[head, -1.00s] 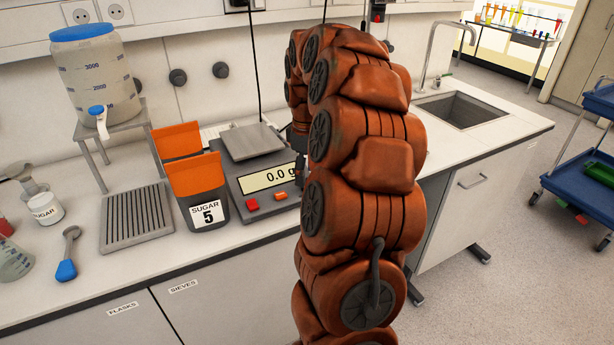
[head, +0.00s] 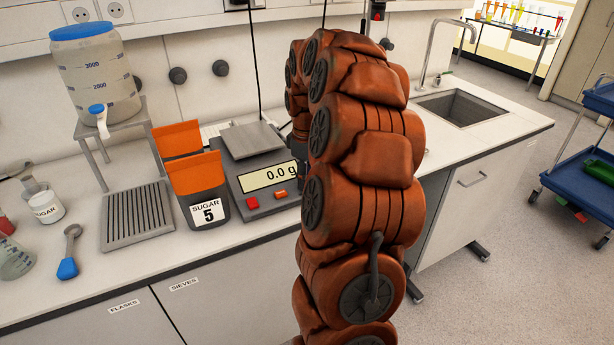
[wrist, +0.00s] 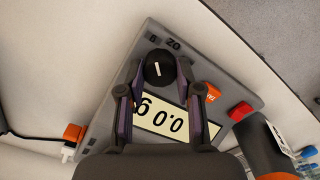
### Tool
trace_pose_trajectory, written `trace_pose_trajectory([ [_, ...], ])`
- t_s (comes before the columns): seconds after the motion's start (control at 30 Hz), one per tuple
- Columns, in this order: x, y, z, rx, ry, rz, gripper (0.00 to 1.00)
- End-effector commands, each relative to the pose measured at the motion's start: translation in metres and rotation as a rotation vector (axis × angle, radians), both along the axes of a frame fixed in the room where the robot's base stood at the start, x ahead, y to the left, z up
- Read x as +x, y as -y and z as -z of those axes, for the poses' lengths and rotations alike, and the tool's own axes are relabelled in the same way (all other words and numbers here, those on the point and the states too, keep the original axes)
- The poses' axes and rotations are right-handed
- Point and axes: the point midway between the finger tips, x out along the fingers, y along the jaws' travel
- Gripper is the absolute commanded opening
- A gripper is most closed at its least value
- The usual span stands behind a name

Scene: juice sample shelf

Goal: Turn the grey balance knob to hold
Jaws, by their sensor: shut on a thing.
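The balance (head: 233,177) stands on the bench, and its display (head: 268,177) reads 0.0 g. In the wrist view the balance's display (wrist: 163,115) appears upside down. The knob (wrist: 158,69) is round and looks dark grey to black, with a short white mark that is close to upright in this picture. Small labels sit beside it on the grey casing; only part of the lettering is readable. My gripper (wrist: 160,72) is shut on the knob, one finger on each side. In the head view my arm hides the knob and most of the gripper.
Orange and dark sugar bins (head: 198,185) stand just left of the balance. A red button (head: 252,202) and an orange button (head: 280,194) are on its front. A sieve plate (head: 138,215) lies further left. The bench right of my arm is clear up to the sink (head: 460,107).

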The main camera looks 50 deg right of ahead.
Motion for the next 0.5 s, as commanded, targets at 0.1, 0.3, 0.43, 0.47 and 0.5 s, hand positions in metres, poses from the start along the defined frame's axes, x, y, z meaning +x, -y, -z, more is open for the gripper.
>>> trace_pose_trajectory([
  [0.1, -0.0001, -0.0003, 0.0001, 0.001, 0.0, 0.0, 0.07],
  [0.3, -0.0001, -0.0004, 0.0004, 0.001, 0.0, 0.004, 0.0],
  [0.43, -0.0001, -0.0003, 0.0013, 0.001, -0.001, 0.027, 0.0],
  [0.47, -0.0001, -0.0001, 0.0015, 0.001, -0.001, 0.036, 0.0],
  [0.5, -0.0001, -0.0001, 0.0019, 0.001, -0.002, 0.049, 0.0],
])
